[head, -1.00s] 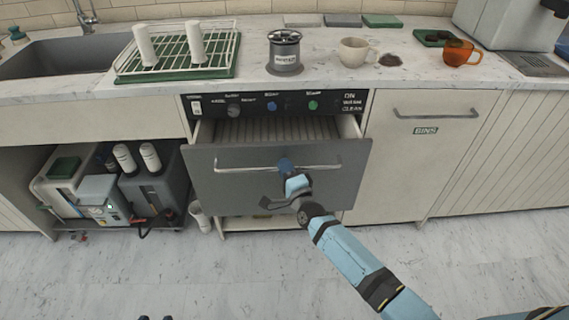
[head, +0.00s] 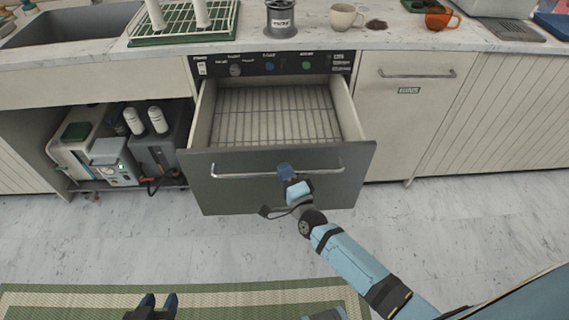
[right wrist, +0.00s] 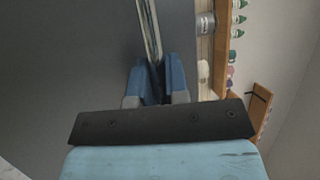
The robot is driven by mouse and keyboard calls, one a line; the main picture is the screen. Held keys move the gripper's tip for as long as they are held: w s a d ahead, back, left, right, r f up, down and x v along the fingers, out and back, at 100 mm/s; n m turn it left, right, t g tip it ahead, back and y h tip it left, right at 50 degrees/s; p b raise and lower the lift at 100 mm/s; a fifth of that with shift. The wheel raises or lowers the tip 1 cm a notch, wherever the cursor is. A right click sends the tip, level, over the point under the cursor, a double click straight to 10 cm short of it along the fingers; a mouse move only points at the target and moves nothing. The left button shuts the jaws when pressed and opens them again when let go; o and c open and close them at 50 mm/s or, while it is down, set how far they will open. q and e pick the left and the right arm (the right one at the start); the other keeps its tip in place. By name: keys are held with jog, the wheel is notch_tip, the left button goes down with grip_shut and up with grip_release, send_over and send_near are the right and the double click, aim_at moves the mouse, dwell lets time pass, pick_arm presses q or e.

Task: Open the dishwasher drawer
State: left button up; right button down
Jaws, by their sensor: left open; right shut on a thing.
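The dishwasher drawer (head: 225,190) has a dark grey front and is pulled well out, with a bare wire rack (head: 275,115) showing inside. A silver bar handle (head: 240,173) runs across its front. My right gripper (head: 286,170) is at the middle of the handle and is shut on it. In the right wrist view the blue fingers (right wrist: 156,80) close around the handle (right wrist: 150,35). My left gripper (head: 158,302) is low at the bottom edge of the head view, open and empty, above the mat and apart from the drawer.
The control panel (head: 272,65) with knobs is above the drawer. A bins cabinet door (head: 400,120) is to the right, and an open bay with machines (head: 110,150) is to the left. A striped mat (head: 60,300) lies on the floor.

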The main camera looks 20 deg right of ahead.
pick_arm(q)
jog(key=shift+f, duration=0.15)
pick_arm(e)
jog(key=shift+s, duration=0.2)
jog(key=c, duration=1.1)
grip_release()
pick_arm(q)
jog(key=shift+r, duration=0.2)
jog(key=shift+r, duration=0.1)
